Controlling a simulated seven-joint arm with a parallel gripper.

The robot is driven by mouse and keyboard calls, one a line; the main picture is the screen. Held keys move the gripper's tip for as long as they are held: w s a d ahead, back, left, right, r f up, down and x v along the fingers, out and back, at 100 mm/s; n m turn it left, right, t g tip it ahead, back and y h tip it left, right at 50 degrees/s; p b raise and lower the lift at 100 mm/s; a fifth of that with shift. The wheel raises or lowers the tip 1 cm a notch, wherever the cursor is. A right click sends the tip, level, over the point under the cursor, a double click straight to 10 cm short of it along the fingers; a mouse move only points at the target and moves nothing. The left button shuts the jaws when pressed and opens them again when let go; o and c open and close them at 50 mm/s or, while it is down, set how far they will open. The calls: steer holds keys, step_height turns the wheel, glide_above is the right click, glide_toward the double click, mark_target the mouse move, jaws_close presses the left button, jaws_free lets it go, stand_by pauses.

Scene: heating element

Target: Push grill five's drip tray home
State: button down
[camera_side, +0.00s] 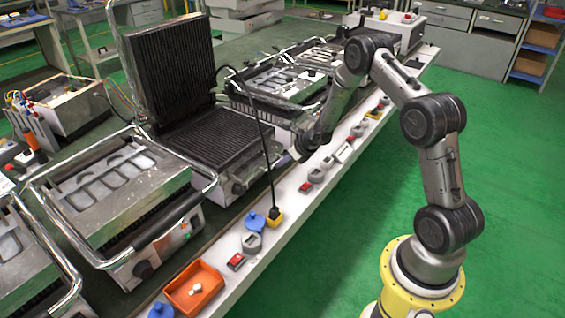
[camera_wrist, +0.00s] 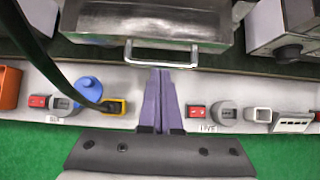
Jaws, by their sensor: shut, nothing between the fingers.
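In the wrist view a grey metal drip tray (camera_wrist: 150,24) juts toward me at the top, with a bright bar handle (camera_wrist: 160,60) on its front. My gripper (camera_wrist: 160,70) has its two purple fingers together and empty. The fingertips meet the handle's middle in the picture; I cannot tell whether they touch it. A label that seems to read FIVE lies right of the fingers. In the side view my gripper (camera_side: 297,154) is low at the bench front, by the right corner of the open black grill (camera_side: 215,130). The tray is not clear there.
A white ledge (camera_wrist: 230,90) runs along the front with red switches, grey sockets and a blue cap (camera_wrist: 88,88). A black cable with a yellow plug (camera_wrist: 114,106) stands left of my fingers. Another grill's body (camera_wrist: 280,25) is at upper right. An orange bin (camera_side: 194,288) sits farther left.

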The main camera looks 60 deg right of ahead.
glide_toward(260, 160)
steer(key=shift+x, duration=2.55)
steer(key=shift+r, duration=0.1)
